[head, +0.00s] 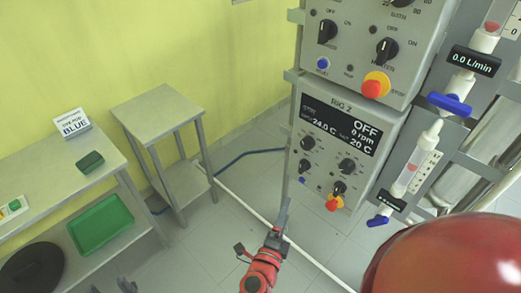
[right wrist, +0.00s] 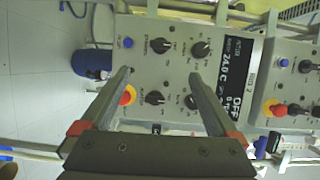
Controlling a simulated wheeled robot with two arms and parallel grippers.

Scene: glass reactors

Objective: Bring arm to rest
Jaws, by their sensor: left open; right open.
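My right gripper (head: 283,214) is at the end of a red arm in front of the lower panel of the Rig 2 control unit (head: 312,160). In the right wrist view the right gripper (right wrist: 161,74) is open, with nothing between its fingers. Panel knobs and a red-and-yellow button (right wrist: 127,95) lie beyond the fingers; I cannot tell the exact gap. The display (head: 341,124) reads OFF, 0 rpm and 24.0 C. My left gripper (head: 126,286) shows only as grey tips at the bottom left edge, apart and empty.
A bench (head: 118,167) on the left carries a "BLUE" sign (head: 72,123) and a dark green block (head: 90,162); a green tray (head: 101,224) is below. A small table (head: 160,109) stands beside it. Flowmeters with blue valves (head: 450,103) are on the right. Open floor lies between.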

